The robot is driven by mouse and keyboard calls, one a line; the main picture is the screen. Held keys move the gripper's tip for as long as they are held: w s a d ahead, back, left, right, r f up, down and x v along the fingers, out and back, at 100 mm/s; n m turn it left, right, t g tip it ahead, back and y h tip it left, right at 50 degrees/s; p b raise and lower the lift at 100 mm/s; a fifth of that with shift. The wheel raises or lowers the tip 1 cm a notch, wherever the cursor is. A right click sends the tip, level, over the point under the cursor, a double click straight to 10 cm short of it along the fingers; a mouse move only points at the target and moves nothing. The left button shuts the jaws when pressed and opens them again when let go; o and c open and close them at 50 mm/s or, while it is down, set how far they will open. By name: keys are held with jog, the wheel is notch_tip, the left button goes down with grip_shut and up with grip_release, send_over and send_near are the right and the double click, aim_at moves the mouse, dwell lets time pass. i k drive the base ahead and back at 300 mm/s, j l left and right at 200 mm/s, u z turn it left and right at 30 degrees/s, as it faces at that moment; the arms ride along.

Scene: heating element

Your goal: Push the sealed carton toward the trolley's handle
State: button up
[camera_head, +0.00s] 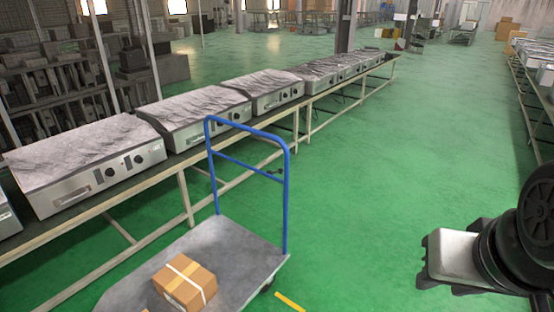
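The sealed carton (204,279) is a small brown box with pale and yellowish tape bands over its top. It rests on the grey platform of the trolley (226,242), near the bottom edge of the view. The trolley's handle (287,205) is a blue tubular frame rising from the platform's far end. A stretch of bare platform lies between carton and handle. The near part of the trolley is cut off by the picture's edge. No gripper fingers show in this view, so I cannot see my gripper relative to the carton.
A long bench (187,197) with several metal heating appliances (95,165) runs along the trolley's left. Another bench (521,72) stands at the far right. Green floor (365,190) is open between them. A yellow floor mark (289,301) lies right of the trolley. Shelving (60,95) fills the back left.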

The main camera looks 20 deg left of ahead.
aim_at(182, 282)
jog(key=u, duration=1.75)
jog(key=i+l+u, duration=0.2)
jog(key=i, duration=0.3)
jog(key=i+l+u, duration=0.15)
jog(key=i, duration=0.35)
jog(key=i+l+u, duration=0.2)
jog(key=i+l, duration=0.2)
